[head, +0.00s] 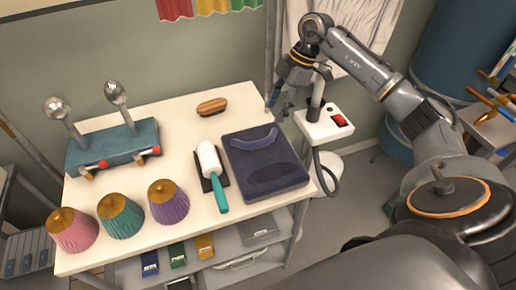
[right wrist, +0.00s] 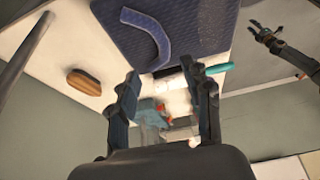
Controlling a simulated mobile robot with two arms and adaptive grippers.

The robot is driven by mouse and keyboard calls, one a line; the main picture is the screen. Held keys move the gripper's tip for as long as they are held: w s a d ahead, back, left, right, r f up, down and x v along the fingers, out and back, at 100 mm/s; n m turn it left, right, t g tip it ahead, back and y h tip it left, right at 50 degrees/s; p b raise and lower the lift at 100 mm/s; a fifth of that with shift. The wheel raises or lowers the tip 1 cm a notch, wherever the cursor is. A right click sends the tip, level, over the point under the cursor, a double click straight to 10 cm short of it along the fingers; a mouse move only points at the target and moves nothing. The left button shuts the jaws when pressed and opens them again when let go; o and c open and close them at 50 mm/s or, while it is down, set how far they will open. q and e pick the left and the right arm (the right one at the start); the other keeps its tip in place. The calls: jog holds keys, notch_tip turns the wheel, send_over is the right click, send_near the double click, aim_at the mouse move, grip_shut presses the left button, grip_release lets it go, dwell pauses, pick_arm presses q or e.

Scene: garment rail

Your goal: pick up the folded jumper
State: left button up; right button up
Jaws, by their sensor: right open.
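The folded jumper (head: 264,172) is a dark blue, flat, squarish bundle with a lighter curved band at its far edge. It lies at the right side of the white table. It also shows upside down at the top of the right wrist view (right wrist: 190,22). My right gripper (head: 279,104) is open and empty, beyond and above the jumper's far edge, apart from it. In the right wrist view its two fingers (right wrist: 165,88) stand wide apart. What looks like my left gripper (right wrist: 268,34) shows small at the upper right there; its jaw opening is unclear.
A white roller with a teal handle (head: 211,172) lies close left of the jumper. A wooden brush (head: 212,107) lies near the back edge. Three coloured cones (head: 120,216) stand at front left, a teal box (head: 113,146) behind them. A white stand with a red switch (head: 326,122) is at right.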

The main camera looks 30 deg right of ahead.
send_near(260, 141)
jog(key=shift+p+x, duration=0.45)
jog(key=shift+x, duration=0.8)
jog(key=p+x, duration=0.1)
jog(key=x, duration=0.2)
jog(key=p+x, duration=0.1)
jog(key=x, duration=0.1)
jog(key=shift+f, duration=0.3)
jog(key=shift+w+a+f, duration=0.1)
jog(key=shift+a+f, duration=0.1)
jog(key=shift+f, duration=0.35)
jog(key=c, duration=1)
pick_arm(q)
jog(key=shift+g, duration=0.3)
jog(key=s+r, duration=0.3)
jog(key=shift+s+r, duration=0.15)
jog(key=shift+s, duration=0.15)
pick_arm(e)
grip_shut()
